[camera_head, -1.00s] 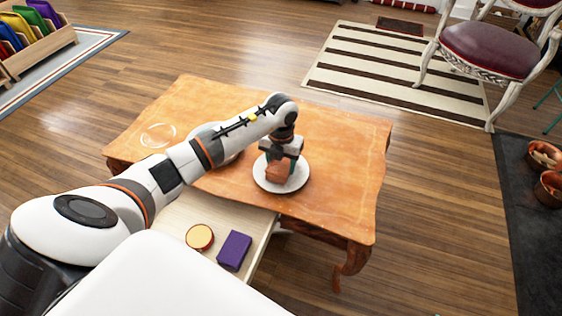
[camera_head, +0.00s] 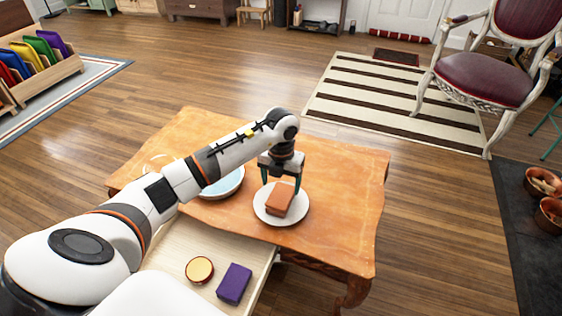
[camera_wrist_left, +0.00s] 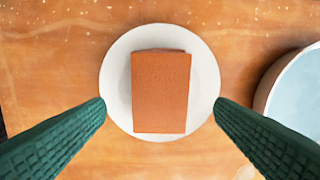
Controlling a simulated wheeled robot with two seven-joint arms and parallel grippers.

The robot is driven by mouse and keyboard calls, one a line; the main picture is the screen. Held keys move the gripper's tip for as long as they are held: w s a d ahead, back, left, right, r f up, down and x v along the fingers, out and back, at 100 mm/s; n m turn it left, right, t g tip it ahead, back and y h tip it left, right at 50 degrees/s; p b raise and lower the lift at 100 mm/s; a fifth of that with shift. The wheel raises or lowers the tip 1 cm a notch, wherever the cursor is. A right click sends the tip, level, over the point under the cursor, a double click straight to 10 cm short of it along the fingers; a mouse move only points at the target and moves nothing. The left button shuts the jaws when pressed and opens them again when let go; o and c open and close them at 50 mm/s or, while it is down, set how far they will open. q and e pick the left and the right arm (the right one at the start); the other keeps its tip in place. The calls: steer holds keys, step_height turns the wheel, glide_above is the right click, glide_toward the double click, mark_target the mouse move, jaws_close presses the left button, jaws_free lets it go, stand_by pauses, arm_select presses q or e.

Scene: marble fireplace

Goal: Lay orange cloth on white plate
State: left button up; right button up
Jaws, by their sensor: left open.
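The orange cloth (camera_head: 280,198) is folded into a thick rectangle and lies on the white plate (camera_head: 262,214), inside its rim. The left wrist view shows the cloth (camera_wrist_left: 161,92) from above, near the middle of the plate (camera_wrist_left: 117,85). The plate rests on the wooden table. My left gripper (camera_head: 281,186) is above the plate. Its two green fingers (camera_wrist_left: 161,112) are spread wide, apart from the cloth, with nothing between them. My right gripper is not in view.
On the wooden table (camera_head: 335,200), a bowl with a pale blue inside (camera_head: 226,184) stands left of the plate, partly behind my arm. A clear round dish (camera_head: 157,164) is farther left.

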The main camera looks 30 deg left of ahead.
mark_target(281, 195)
arm_select(q)
step_height(281, 195, up, 6)
steer(key=p, duration=0.1)
steer(key=s+d+m+t+h, duration=0.1)
steer(key=d+m+t+h, duration=0.15)
steer(key=d+h, duration=1.15)
steer(key=s+d+r+n+t+h, duration=0.1)
steer(key=d+r+n+t+h, duration=0.1)
steer(key=d+r+n+t, duration=1)
steer(key=a+n+t+y, duration=0.6)
steer(key=a+n+y, duration=0.5)
steer(key=n+y, duration=0.15)
steer(key=s+a+f+n+g+y, duration=0.5)
steer(key=f+n, duration=0.2)
steer(key=f, duration=0.2)
steer(key=s+d+f+n+g+h, duration=0.1)
steer(key=s+f+g, duration=0.4)
steer(key=s, duration=0.5)
steer(key=s+f+n+g, duration=0.1)
steer(key=s+f+g, duration=0.5)
steer(key=s, duration=0.3)
steer(key=shift+s+d+f+g+h, duration=0.25)
steer(key=shift+s+d+g+h, duration=0.1)
steer(key=shift+s+d+g, duration=0.1)
